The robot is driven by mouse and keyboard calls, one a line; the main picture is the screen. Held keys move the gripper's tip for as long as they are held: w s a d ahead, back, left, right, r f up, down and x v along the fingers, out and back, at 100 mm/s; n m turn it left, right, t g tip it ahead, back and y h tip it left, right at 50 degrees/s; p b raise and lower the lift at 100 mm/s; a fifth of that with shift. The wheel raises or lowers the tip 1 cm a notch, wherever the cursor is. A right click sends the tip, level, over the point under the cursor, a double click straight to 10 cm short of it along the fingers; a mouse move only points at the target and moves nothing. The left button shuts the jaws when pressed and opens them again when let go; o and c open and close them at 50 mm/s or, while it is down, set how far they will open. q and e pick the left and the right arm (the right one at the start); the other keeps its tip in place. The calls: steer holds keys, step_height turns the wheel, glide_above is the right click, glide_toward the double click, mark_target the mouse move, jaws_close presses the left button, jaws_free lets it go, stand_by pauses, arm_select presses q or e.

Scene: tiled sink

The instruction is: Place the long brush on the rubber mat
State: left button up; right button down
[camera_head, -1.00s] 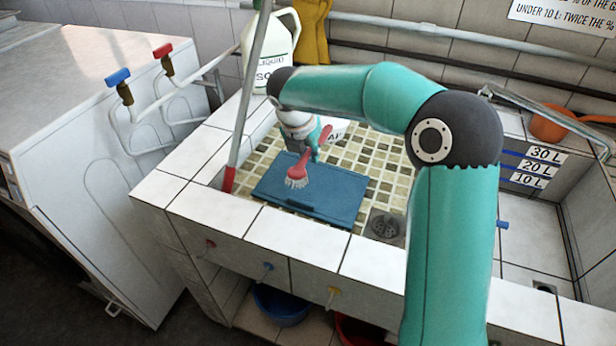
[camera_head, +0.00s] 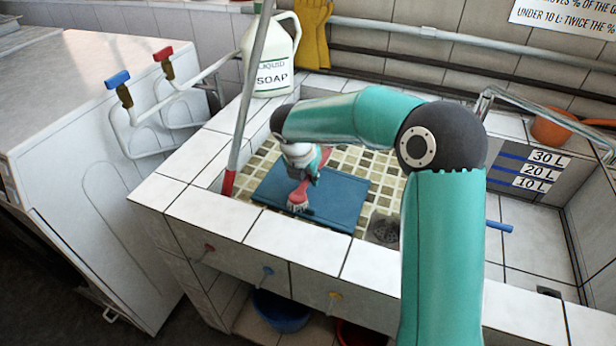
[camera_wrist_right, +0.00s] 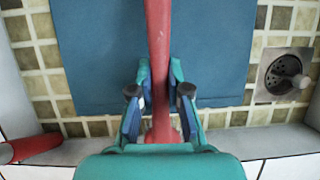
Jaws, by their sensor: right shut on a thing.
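The long brush (camera_head: 298,200) has a red handle and a pale bristle head. My right gripper (camera_head: 310,174) is shut on its handle, over the blue rubber mat (camera_head: 345,196). In the right wrist view, the red handle of the brush (camera_wrist_right: 158,45) passes between the fingers of the right gripper (camera_wrist_right: 160,95), with the rubber mat (camera_wrist_right: 100,50) below. The bristle head shows over the mat's front left part; I cannot tell whether it touches. The gripper hides part of the handle in the head view. My left gripper is not in view.
The mat lies on the tiled basin floor beside a drain (camera_head: 384,230). A pole (camera_head: 245,115) with a red end leans at the basin's left. A soap bottle (camera_head: 271,60) stands behind. White tiled ledges (camera_head: 300,240) border the basin. An orange bowl (camera_head: 551,130) is at right.

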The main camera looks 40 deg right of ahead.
steer(key=shift+f, duration=0.45)
steer(key=c, duration=1.1)
jaws_free()
steer(key=shift+c, duration=0.2)
steer(key=shift+r, duration=0.25)
steer(key=p+v, duration=0.2)
steer(key=v, duration=1)
steer(key=shift+r, duration=0.4)
